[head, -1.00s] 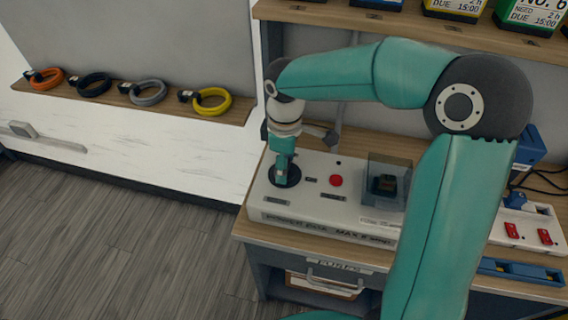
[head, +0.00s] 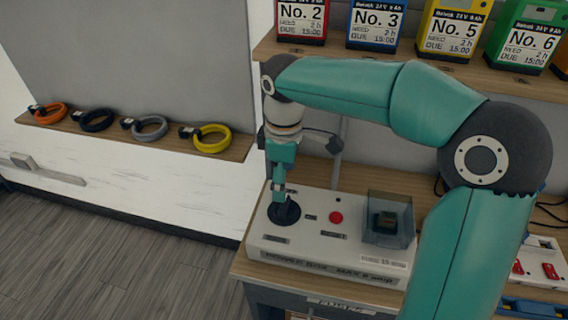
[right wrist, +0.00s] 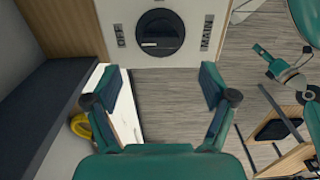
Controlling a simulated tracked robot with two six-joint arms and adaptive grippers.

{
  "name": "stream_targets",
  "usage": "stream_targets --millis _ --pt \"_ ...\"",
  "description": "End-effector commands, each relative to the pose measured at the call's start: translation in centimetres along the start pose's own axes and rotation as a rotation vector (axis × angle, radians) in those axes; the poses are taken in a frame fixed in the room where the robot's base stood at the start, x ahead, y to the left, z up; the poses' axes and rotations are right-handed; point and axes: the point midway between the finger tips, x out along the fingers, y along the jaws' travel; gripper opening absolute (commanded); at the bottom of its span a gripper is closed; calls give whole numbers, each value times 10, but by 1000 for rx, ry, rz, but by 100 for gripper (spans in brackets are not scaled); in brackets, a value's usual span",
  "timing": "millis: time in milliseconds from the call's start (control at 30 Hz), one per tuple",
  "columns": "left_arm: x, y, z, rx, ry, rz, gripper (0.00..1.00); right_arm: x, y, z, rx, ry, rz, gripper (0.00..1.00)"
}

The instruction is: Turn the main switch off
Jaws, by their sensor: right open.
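The main switch (head: 284,211) is a black round rotary knob on the white control box (head: 330,262). It also shows at the top of the right wrist view (right wrist: 160,33), between an OFF label on the left and a MAIN label on the right. Its grip bar looks about sideways there. My right gripper (head: 279,190) is above the switch, overlapping it in the head view. In the right wrist view its fingers (right wrist: 160,82) are wide apart with nothing between them. My left gripper (right wrist: 262,52) seems to show small at the right of that view; its jaws are unclear.
A red button (head: 336,217) and a clear cover (head: 389,219) sit on the box, right of the switch. Numbered battery packs (head: 377,24) stand on the shelf above. Coiled cables (head: 211,138) lie on a ledge at left. Open floor is at lower left.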

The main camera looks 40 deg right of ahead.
Motion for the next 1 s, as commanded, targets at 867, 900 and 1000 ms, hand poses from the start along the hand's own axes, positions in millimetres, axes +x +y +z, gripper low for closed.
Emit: stream_targets --millis 867,900,1000 --pt "1 0 0 0 0 0 40 -41 0 0 -1 0 0 83" --pt "1 0 0 0 0 0 40 -41 0 0 -1 0 0 83" --pt "1 0 0 0 0 0 40 -41 0 1 1 0 0 83"
